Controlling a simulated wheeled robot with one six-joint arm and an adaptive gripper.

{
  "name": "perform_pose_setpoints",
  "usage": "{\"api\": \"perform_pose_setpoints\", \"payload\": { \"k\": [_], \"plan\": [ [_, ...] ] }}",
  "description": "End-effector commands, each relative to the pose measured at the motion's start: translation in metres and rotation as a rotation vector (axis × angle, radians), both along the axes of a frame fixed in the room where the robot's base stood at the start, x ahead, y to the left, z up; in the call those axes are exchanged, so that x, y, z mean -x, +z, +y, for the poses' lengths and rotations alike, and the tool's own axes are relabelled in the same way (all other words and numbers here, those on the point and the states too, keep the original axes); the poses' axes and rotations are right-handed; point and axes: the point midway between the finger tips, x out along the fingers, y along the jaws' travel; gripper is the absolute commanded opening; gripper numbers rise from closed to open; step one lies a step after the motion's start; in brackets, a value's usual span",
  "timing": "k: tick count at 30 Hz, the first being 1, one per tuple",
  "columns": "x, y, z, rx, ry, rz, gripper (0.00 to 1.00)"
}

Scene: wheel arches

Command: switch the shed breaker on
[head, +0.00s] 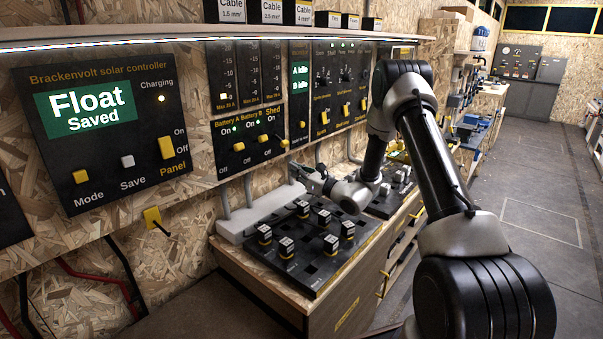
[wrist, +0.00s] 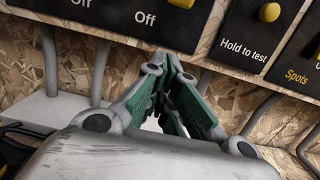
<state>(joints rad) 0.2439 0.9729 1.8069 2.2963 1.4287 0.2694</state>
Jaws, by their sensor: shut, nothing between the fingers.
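The shed breaker is the rightmost yellow lever (head: 284,143) on the black panel marked Battery A, Battery B and Shed. It sits lower in its row than the Battery B lever (head: 263,138), toward the Off end. My gripper (head: 296,167) is shut and empty, just below and right of that panel's lower edge. In the wrist view my fingers (wrist: 168,58) point up at the panel's underside. A yellow lever (wrist: 182,3), likely the shed one, shows at the top edge, right of an Off label and mostly cut off. Contact cannot be told.
The solar controller (head: 105,125) hangs to the left, its screen reading Float Saved. A Hold to test panel (wrist: 245,38) is close on the right. Grey conduits (wrist: 102,70) run below the panels. A black board with several labelled blocks (head: 300,272) lies on the bench below my gripper.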

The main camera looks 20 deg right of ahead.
Motion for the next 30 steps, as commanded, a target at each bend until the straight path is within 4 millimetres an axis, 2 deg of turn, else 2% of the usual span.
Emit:
{"api": "perform_pose_setpoints", "payload": {
  "k": [7,9,15,30],
  "plan": [
    [-0.044,0.006,0.031,0.000,0.003,-0.002,0.00],
    [-0.040,0.018,0.026,0.000,-0.001,-0.002,0.00],
    [-0.031,0.037,0.021,0.001,-0.001,-0.001,0.00],
    [-0.029,0.042,0.019,0.001,0.000,0.002,0.00]
  ]
}}
